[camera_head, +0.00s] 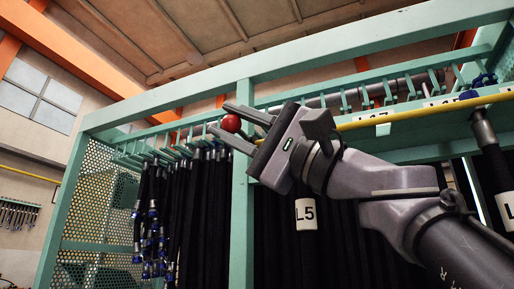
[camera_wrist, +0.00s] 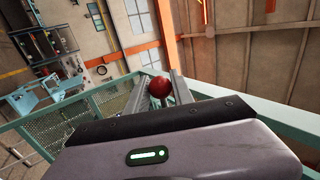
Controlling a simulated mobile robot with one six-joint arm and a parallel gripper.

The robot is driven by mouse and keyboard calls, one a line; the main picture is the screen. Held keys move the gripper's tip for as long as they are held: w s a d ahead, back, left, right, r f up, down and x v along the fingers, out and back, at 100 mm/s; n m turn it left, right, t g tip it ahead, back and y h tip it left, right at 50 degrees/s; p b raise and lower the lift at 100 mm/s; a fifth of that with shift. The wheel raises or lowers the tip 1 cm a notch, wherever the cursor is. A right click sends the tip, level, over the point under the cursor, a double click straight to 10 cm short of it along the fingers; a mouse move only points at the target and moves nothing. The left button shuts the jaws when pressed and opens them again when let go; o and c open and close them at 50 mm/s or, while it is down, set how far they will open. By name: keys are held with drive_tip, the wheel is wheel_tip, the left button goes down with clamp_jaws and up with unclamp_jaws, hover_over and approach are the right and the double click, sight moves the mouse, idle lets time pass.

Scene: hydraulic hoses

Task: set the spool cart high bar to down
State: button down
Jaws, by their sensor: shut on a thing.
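A red ball knob (camera_head: 231,123) sits between the two fingertips of my gripper (camera_head: 222,119), in front of the green rack's upper left part. My gripper is shut on the knob. The knob also shows in the wrist view (camera_wrist: 159,87), between the grey fingers. What the knob is fixed to is hidden, and I cannot tell whether it belongs to the spool cart's high bar. I cannot pick out the spool cart or its high bar for certain.
A green frame (camera_head: 240,210) carries many black hanging hoses (camera_head: 195,210), some with blue fittings. A yellow bar (camera_head: 410,114) crosses behind my arm. A perforated panel (camera_head: 97,205) closes the frame's left end. Label L5 (camera_head: 306,214) hangs below my wrist.

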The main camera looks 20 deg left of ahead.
drive_tip(key=c, duration=1.1)
unclamp_jaws()
drive_tip(key=shift+w+a+f, duration=0.15)
drive_tip(key=b+v, duration=0.5)
drive_tip(key=v, duration=1.2)
drive_tip(key=shift+d, duration=0.3)
